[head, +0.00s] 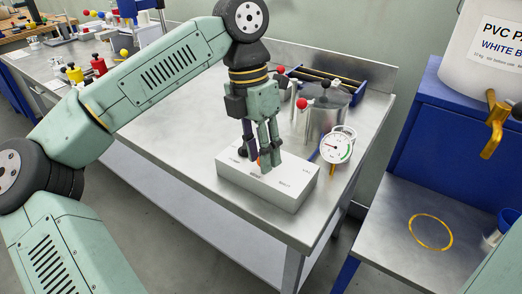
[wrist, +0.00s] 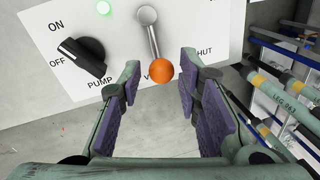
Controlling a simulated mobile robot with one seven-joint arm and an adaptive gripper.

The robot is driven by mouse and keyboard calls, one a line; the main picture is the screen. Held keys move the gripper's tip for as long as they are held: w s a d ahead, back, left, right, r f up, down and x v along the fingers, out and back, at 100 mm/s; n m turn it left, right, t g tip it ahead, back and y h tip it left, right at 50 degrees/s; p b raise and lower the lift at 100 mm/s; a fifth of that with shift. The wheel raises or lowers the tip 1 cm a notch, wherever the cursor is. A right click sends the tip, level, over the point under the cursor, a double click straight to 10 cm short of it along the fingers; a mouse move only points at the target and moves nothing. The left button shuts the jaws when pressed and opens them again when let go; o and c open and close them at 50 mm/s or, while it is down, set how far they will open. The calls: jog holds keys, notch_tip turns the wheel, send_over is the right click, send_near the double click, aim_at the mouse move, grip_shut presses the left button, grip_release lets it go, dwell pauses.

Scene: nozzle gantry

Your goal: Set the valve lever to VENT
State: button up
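The valve lever (wrist: 152,38) is a metal arm with an orange ball (wrist: 162,71) on a white panel (wrist: 35,95). It points to the printed VENT position, and the ball covers most of that word, leaving a V. PUMP reads to its left and SHUT to its right. My gripper (wrist: 160,68) is open, with purple-padded fingers on either side of the ball and a visible gap on each side. In the head view my gripper (head: 262,162) is low over the white box (head: 250,197), hiding most of the lever.
A black knob (wrist: 82,57) with ON and OFF marks sits left of the lever, and a green lamp (wrist: 104,8) is lit above it. A pressure gauge (head: 335,148) and a metal pot (head: 322,118) stand right of and behind the box.

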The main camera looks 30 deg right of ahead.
aim_at(254, 165)
jog(key=shift+o, duration=0.6)
jog(key=shift+r, duration=0.1)
notch_tip(254, 165, up, 12)
jog(key=w, duration=0.2)
jog(key=shift+a+f, duration=0.2)
